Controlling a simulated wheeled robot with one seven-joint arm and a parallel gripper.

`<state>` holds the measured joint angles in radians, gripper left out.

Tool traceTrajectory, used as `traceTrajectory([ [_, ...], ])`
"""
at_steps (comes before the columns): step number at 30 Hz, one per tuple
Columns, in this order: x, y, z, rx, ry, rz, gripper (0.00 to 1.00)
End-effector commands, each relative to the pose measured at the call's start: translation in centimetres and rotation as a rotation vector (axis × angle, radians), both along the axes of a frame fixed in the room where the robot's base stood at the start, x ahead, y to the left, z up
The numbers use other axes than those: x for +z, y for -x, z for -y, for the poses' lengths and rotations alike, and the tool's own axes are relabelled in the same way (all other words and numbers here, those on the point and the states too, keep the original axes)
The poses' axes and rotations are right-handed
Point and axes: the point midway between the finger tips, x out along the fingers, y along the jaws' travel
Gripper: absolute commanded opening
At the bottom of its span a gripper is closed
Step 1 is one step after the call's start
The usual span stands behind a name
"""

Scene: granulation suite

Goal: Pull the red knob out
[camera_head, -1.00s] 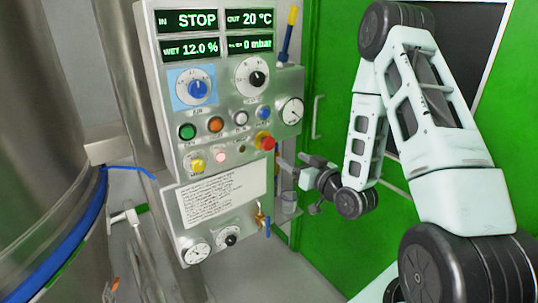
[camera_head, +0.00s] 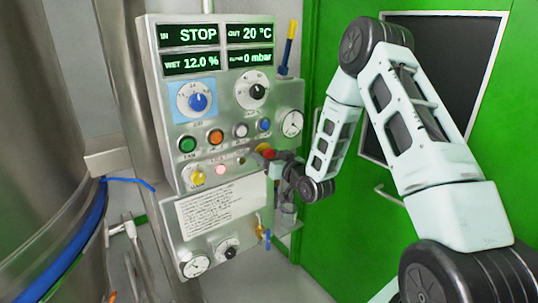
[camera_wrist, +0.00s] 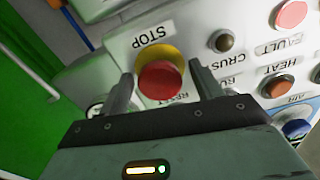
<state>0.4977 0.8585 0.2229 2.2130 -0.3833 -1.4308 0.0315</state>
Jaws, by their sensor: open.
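The red knob (camera_wrist: 160,80) is a round mushroom button on a yellow collar, under a STOP label on the grey control panel. In the wrist view it lies between the two open fingers of my gripper (camera_wrist: 158,92), with a gap on each side. In the head view the red knob (camera_head: 268,154) is partly hidden behind my gripper (camera_head: 276,164), which is at the panel's lower right. I cannot tell how far the fingertips reach past the knob's face.
The control panel (camera_head: 215,110) carries several coloured buttons, dials and displays. A valve (camera_head: 262,228) hangs below. A green door (camera_head: 340,240) stands to the right, and a steel vessel (camera_head: 40,150) to the left.

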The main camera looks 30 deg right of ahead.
Motion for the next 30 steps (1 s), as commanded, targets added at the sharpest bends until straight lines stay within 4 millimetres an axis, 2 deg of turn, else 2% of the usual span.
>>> traceTrajectory([
  [7, 0.0, -0.1, 0.0, 0.0, 0.0, 0.0, 0.65],
  [12, 0.0, -0.1, 0.0, 0.0, 0.0, 0.0, 0.18],
  [14, 0.0, 0.0, 0.0, 0.0, 0.0, 0.0, 0.02],
  [24, -0.2, 1.4, 0.1, 0.0, 0.001, 0.001, 0.02],
  [30, -0.1, 1.5, 0.1, -0.001, 0.0, -0.002, 0.02],
])
